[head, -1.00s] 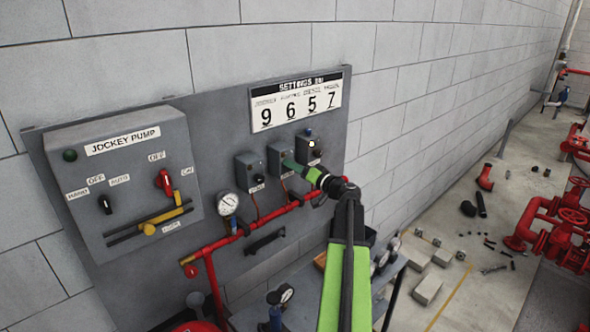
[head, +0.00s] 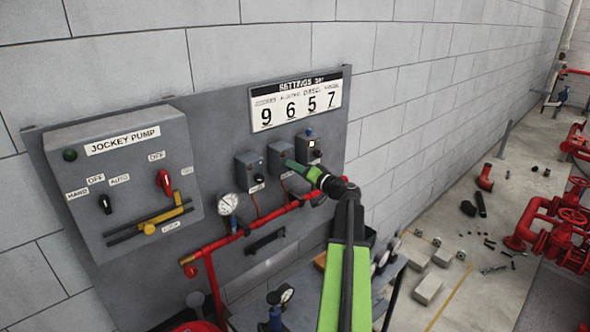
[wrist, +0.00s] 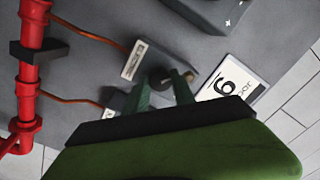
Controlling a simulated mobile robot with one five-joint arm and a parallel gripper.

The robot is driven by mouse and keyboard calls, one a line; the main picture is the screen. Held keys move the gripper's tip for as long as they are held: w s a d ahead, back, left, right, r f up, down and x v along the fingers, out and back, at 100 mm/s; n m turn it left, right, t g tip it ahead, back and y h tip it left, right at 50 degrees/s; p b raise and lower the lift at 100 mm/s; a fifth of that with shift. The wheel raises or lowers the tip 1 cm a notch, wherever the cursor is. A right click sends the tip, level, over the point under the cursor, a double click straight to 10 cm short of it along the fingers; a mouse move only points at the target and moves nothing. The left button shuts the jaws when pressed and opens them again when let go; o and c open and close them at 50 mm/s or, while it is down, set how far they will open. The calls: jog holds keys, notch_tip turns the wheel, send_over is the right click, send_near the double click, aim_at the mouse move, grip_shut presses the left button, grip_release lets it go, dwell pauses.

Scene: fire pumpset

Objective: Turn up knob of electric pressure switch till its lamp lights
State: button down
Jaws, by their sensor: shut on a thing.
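Three small grey switch boxes are mounted in a row on the grey panel below the settings board (head: 296,98). My gripper (head: 290,165) reaches to the middle switch box (head: 277,155) in the head view, with its green fingers covering part of the front. In the wrist view, my gripper (wrist: 162,86) has its two green fingers on either side of a dark round knob (wrist: 160,76) and is shut on it. A white label (wrist: 136,60) sits beside the knob, too small to read. No lit lamp is visible on the middle box; its front is partly hidden.
The left switch box (head: 250,171) and right switch box (head: 308,147) stand close on both sides. A red pipe (head: 245,233) with a gauge (head: 228,204) runs below. The jockey pump box (head: 124,182) is at the left.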

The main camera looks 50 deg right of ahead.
jog(key=c, duration=1.1)
grip_release()
jog(key=shift+o, duration=0.2)
jog(key=s, duration=1.7)
jog(key=shift+s+a, duration=0.2)
jog(key=shift+s, duration=0.05)
